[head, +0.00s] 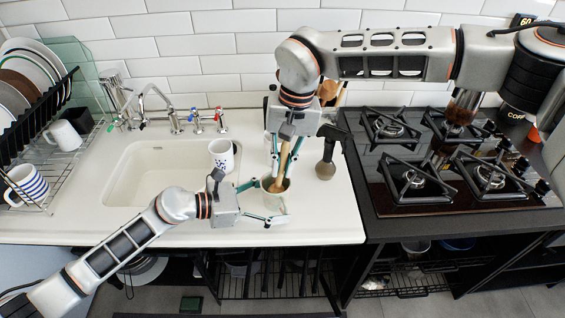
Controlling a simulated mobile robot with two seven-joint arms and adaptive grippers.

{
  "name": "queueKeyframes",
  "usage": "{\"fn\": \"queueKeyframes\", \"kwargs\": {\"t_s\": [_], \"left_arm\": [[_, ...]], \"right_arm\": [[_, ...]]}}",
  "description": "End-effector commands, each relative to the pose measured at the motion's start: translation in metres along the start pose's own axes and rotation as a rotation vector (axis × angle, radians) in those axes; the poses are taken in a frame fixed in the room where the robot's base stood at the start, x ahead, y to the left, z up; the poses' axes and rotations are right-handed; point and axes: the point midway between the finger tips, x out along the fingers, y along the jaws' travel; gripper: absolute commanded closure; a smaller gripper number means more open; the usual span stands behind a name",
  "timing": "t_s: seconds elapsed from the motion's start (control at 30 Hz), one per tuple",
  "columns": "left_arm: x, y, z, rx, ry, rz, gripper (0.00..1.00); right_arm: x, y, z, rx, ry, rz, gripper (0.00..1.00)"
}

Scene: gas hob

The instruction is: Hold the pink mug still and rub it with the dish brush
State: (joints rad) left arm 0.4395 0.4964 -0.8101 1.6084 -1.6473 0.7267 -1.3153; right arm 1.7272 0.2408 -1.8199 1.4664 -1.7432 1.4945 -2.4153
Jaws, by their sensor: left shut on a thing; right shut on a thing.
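The mug (275,201) between my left gripper's fingers looks pale grey-green rather than pink. It stands upright on the white counter, right of the sink. My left gripper (263,203) is shut on it from the left, one finger on the far side and one on the near side. My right gripper (283,158) points down above the mug and is shut on the wooden handle of the dish brush (283,163). The brush's lower end is inside the mug opening. Its bristles are hidden, and I cannot tell whether they touch the wall.
A white mug with dark spots (221,154) stands close behind my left gripper. A dark grey object (325,166) stands to the right. The sink (150,172) and dish rack (45,195) are left; the gas hob (440,170) is right. The counter's front strip is clear.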

Motion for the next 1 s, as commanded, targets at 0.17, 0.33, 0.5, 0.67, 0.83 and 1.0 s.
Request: {"fn": "queueKeyframes", "kwargs": {"t_s": [0.17,0.33,0.5,0.67,0.83,1.0], "left_arm": [[-0.0001,0.0003,-0.0001,0.001,0.000,0.001,0.36],[-0.0001,0.0003,-0.0001,0.001,0.000,0.001,0.36],[-0.0001,0.0003,-0.0001,0.001,0.000,0.001,0.36],[-0.0001,0.0003,-0.0001,0.000,0.000,0.001,0.36],[-0.0001,0.0002,-0.0001,0.000,0.000,0.001,0.36],[-0.0001,0.0003,-0.0001,0.001,0.000,0.001,0.36]], "right_arm": [[-0.0001,-0.0001,0.0000,0.000,0.000,0.000,1.00],[-0.0002,-0.0001,0.0000,0.000,0.000,0.000,1.00],[0.0005,0.0000,0.0000,0.000,0.000,0.000,1.00],[0.0026,0.0003,-0.0001,0.000,0.000,0.000,1.00],[0.0049,0.0006,-0.0002,0.000,0.000,0.000,1.00],[0.0072,0.0010,-0.0004,0.000,0.000,0.000,1.00]]}}
